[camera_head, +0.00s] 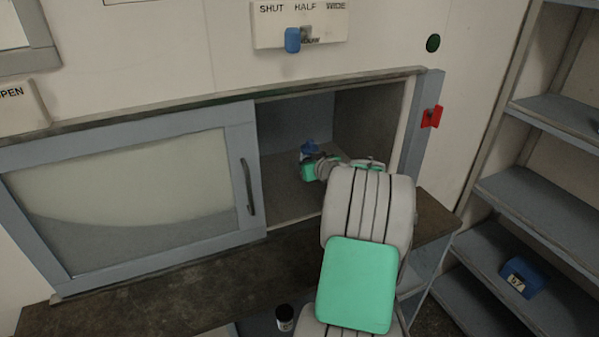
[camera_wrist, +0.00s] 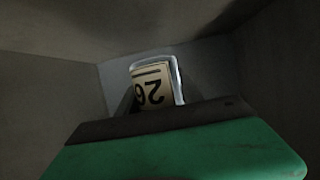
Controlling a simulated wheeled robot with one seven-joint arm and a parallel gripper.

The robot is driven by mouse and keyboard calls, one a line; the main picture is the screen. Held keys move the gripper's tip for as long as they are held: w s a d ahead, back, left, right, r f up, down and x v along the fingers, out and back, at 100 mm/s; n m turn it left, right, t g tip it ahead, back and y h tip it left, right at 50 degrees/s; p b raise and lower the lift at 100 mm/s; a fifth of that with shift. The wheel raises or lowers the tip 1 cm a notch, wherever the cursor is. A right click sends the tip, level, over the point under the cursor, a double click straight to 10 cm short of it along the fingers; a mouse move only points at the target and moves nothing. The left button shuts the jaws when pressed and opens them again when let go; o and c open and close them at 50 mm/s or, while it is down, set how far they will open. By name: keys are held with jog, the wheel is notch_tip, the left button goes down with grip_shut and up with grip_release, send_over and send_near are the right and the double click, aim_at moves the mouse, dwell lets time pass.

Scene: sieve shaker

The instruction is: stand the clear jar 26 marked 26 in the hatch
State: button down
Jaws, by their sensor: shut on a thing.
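The hatch (camera_head: 283,200) is a grey recess in the wall, its right part open beside the sliding door. My gripper (camera_head: 315,165) reaches inside it from the front right. In the wrist view my gripper (camera_wrist: 158,112) is shut on the clear jar 26 (camera_wrist: 155,88), whose pale label reads 26 upside down in the picture. The lower part of the jar is hidden behind the dark finger edge and green pad. In the head view a small blue piece shows at the fingertips, and I cannot make out the jar there. I cannot tell whether the jar touches the hatch floor.
The sliding door (camera_head: 130,195) with its dark handle covers the left side. A red catch (camera_head: 431,116) sits on the right frame. A dark ledge (camera_head: 150,292) runs below, with a small dark jar (camera_head: 285,318) near it. Shelves at right hold a blue box (camera_head: 522,278).

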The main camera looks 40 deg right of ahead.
send_over(301, 184)
notch_tip(301, 184, down, 4)
jog(key=shift+s+f+p, duration=0.1)
jog(key=shift+p, duration=0.25)
jog(key=f+p, duration=0.1)
jog(key=f, duration=0.2)
jog(key=shift+w+d+f+p, duration=0.1)
jog(key=shift+w+f+p, duration=0.1)
jog(key=shift+p, duration=0.1)
jog(key=shift+f, duration=0.1)
jog(key=shift+f+b, duration=0.15)
jog(key=shift+b, duration=0.25)
jog(key=c, duration=0.8)
grip_release()
jog(key=shift+o, duration=0.2)
